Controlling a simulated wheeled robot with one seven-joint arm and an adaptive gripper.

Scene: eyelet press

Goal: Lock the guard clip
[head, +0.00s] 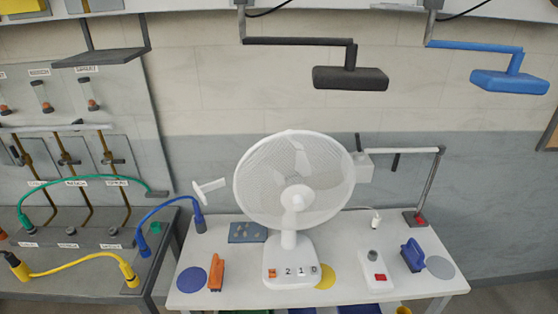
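A white table fan (290,255) stands upright on the white table, with its round wire guard (265,165) facing me. No part is clearly recognisable as the guard clip. A small white T-shaped piece (210,187) shows just left of the guard; I cannot tell whether it joins the fan. A pale box (364,167) with a dark upright lever shows at the guard's right edge. The fan base carries an orange button and pale numbered buttons. My gripper is not in view.
On the white table (400,285) are an orange-handled tool (216,273), a blue-handled tool (412,255), a grey box with a red switch (374,267) and a jointed stand (420,215). Cables lie on the left bench. Black (350,78) and blue (508,80) arms hang above.

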